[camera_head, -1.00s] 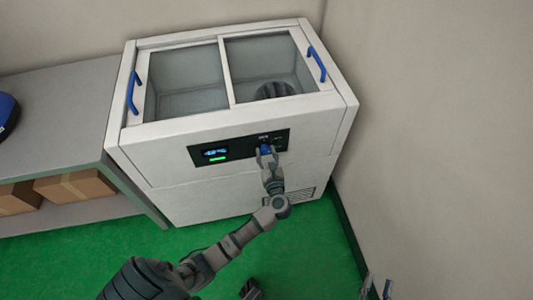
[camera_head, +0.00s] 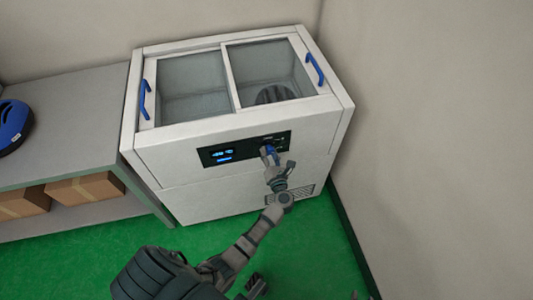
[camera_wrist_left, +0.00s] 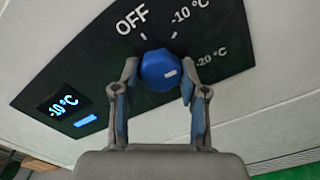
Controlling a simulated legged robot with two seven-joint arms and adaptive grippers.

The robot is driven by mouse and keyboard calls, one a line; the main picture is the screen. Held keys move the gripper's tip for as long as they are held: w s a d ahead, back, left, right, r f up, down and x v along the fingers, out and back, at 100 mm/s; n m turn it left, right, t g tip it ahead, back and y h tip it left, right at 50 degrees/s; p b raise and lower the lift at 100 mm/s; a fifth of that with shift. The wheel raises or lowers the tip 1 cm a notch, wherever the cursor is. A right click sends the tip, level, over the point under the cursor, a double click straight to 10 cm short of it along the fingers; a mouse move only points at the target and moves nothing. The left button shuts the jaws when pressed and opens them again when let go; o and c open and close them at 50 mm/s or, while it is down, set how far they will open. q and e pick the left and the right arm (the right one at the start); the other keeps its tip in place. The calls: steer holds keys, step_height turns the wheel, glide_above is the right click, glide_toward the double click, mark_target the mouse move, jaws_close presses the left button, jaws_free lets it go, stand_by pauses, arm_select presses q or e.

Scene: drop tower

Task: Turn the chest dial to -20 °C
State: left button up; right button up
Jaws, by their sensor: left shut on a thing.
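The white chest freezer (camera_head: 240,185) has a black control panel (camera_head: 205,157) on its front. The blue dial (camera_wrist_left: 158,70) sits on this panel, with marks OFF, -10 °C and -20 °C around it. Its white pointer mark is on the right side, roughly toward the -20 °C label (camera_wrist_left: 211,57). The display (camera_wrist_left: 63,105) reads -10 °C, with a blue bar lit below it. My left gripper (camera_wrist_left: 159,68) is shut on the dial, one finger on either side. In the head view my left gripper (camera_head: 270,160) reaches the panel from below. My right gripper does not show clearly.
A grey shelf unit (camera_head: 75,145) stands left of the chest, with cardboard boxes (camera_head: 85,188) below and a blue-and-black object (camera_head: 12,125) on top. A wall (camera_head: 430,130) is close on the right. Green floor (camera_head: 310,255) lies in front.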

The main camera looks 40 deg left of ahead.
arm_select(q)
steer(key=m+p, duration=0.3)
steer(key=m, duration=0.1)
steer(key=shift+d+m, duration=0.15)
steer(key=shift+m, duration=0.15)
steer(key=shift+f+m, duration=0.1)
steer(key=shift+m, duration=0.3)
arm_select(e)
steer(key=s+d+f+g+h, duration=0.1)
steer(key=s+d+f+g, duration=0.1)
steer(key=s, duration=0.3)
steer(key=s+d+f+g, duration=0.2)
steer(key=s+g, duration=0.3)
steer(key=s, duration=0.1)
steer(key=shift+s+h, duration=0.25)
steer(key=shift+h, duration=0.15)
arm_select(q)
steer(key=o, duration=1)
steer(key=shift+o, duration=0.6)
steer(key=shift+w, duration=0.1)
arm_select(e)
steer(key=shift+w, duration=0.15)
arm_select(q)
steer(key=shift+d, duration=0.1)
